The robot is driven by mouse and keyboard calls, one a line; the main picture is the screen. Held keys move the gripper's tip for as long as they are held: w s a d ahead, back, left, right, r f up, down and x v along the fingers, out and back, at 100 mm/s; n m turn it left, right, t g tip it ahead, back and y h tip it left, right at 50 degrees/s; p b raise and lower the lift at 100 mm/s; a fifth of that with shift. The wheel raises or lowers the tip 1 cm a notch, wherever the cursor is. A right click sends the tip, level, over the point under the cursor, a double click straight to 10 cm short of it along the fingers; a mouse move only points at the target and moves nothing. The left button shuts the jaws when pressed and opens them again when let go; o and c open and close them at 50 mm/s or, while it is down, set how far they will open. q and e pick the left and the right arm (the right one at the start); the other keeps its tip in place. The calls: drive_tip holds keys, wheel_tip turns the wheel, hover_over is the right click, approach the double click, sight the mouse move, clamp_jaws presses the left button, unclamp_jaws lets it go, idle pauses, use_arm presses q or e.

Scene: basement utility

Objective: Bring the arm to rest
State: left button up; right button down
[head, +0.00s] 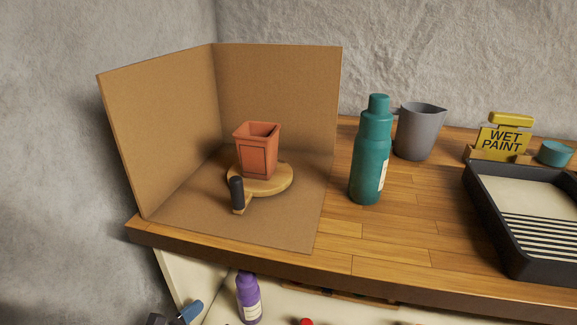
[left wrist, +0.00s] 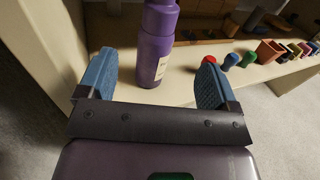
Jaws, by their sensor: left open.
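My left gripper (head: 190,310) shows only partly at the bottom edge of the head view, low in front of the workbench. In the left wrist view its two blue fingers (left wrist: 154,72) are spread wide with nothing held between them. A purple bottle (left wrist: 158,45) stands upright on a shelf beyond the fingers, in line with the gap. In the head view the purple bottle (head: 248,298) is to the right of the gripper, with a gap between them. My right gripper is in neither view.
On the workbench (head: 400,255), a cardboard screen (head: 160,135) surrounds a terracotta pot (head: 257,152) on a round wooden stand (head: 282,183). A teal bottle (head: 371,155), grey jug (head: 420,130), wet paint sign (head: 503,140) and black tray (head: 540,268) stand to the right. Below, the shelf (left wrist: 180,92) holds several small items.

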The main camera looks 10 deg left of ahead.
use_arm(q)
drive_tip(key=s+a+r+n+y+p, duration=0.2)
drive_tip(key=s+r+n+y+p, duration=0.15)
drive_tip(key=s+n, duration=0.45)
drive_tip(key=s+a+r+n+y+p, duration=0.25)
drive_tip(key=r+n+p, duration=0.2)
drive_tip(key=n, duration=0.85)
drive_tip(key=s+d+r+n+g+y+p, duration=0.1)
drive_tip(key=s+n+g+p, duration=0.4)
drive_tip(key=s+n, duration=1.1)
drive_tip(key=d+n+p, duration=0.1)
drive_tip(key=n, duration=0.1)
drive_tip(key=shift+s+d+n+p, duration=0.2)
drive_tip(key=shift+n+p, duration=0.1)
drive_tip(key=shift+p, duration=0.1)
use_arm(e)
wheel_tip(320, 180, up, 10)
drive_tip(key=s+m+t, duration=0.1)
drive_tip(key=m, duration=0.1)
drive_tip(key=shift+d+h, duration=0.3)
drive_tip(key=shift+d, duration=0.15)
